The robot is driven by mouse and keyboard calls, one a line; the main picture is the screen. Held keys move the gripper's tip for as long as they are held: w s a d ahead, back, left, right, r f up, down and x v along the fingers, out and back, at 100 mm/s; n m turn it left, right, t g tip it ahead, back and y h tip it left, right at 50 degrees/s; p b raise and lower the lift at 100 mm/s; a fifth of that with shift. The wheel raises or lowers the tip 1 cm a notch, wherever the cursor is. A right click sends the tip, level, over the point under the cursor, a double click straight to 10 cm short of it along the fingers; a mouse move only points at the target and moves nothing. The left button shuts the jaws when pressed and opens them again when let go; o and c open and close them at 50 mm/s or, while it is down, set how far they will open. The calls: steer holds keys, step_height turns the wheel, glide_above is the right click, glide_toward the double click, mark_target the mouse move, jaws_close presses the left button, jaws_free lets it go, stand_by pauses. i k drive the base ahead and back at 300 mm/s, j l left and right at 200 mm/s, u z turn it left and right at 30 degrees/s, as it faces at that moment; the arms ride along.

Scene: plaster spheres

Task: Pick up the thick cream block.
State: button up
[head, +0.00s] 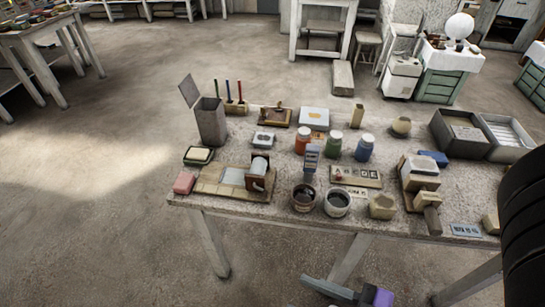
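Several cream or tan blocks are on the speckled table (262,215), and I cannot tell for sure which is the thick one. A squat cream block (382,207) sits near the front edge, right of two dark-filled pots. A larger pale block (420,165) lies on a tan wooden piece further right. A small upright tan block (358,114) stands near the back. Another cream block (491,223) is at the right front, partly cut off by a dark shape. I cannot make out my gripper in this view.
Two pots (336,204), colour jars (333,144), a tall grey box with an open lid (211,122) and grey trays (457,134) crowd the table. A large black shape (527,235) covers the right edge. A grey and purple object (350,293) is low at the bottom edge. Open floor lies left.

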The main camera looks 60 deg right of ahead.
mark_target(383, 206)
steer(key=i+z, duration=0.1)
steer(key=z, duration=0.35)
steer(key=j+z, duration=0.15)
steer(key=z, duration=0.3)
steer(key=i+j+z, duration=0.1)
steer(key=z, duration=0.3)
steer(key=j+z, duration=0.15)
steer(key=z, duration=0.3)
steer(key=i+j+z, duration=0.1)
steer(key=j+z, duration=0.25)
steer(key=j, duration=0.65)
steer(key=j+z, duration=0.4)
steer(key=j, duration=1)
